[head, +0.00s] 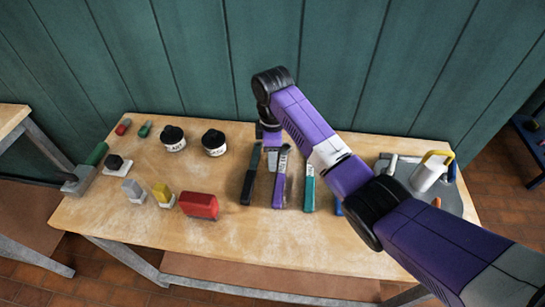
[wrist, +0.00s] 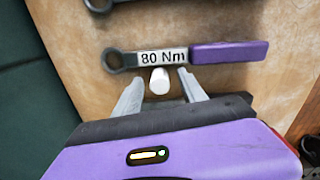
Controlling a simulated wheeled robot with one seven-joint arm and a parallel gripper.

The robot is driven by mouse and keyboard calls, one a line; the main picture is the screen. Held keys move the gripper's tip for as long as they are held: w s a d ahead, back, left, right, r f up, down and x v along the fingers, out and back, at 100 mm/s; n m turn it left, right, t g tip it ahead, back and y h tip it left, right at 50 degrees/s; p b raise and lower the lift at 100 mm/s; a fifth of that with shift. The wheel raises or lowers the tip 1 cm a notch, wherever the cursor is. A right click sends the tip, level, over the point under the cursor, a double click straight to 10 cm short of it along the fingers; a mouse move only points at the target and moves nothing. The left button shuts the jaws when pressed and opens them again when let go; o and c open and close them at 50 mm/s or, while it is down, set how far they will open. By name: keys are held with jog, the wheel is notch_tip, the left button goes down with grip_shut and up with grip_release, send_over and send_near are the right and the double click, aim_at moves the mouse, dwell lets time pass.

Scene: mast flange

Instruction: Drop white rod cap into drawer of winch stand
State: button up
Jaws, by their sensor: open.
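A short white cylinder, which looks like the white rod cap (wrist: 159,81), is between the two open fingers of my gripper (wrist: 161,88) in the wrist view. It overlaps the edge of a wrench labelled "80 Nm" with a purple handle (wrist: 228,52). Gaps show on both sides between cap and fingers. In the head view my gripper (head: 270,152) points down over the wrench row at the middle of the workbench (head: 120,245), and I cannot make out the cap there. I cannot identify the winch stand or its drawer in either view.
Wrenches with black, purple and teal (head: 309,190) handles lie side by side. To the left are two black-lidded jars (head: 214,142), a red block (head: 198,205) and small coloured parts. A grey round plate with a white cylinder (head: 428,172) is at right. A green wall stands behind.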

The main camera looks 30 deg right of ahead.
grip_shut()
jog(key=shift+r, duration=0.1)
dwell(0.3)
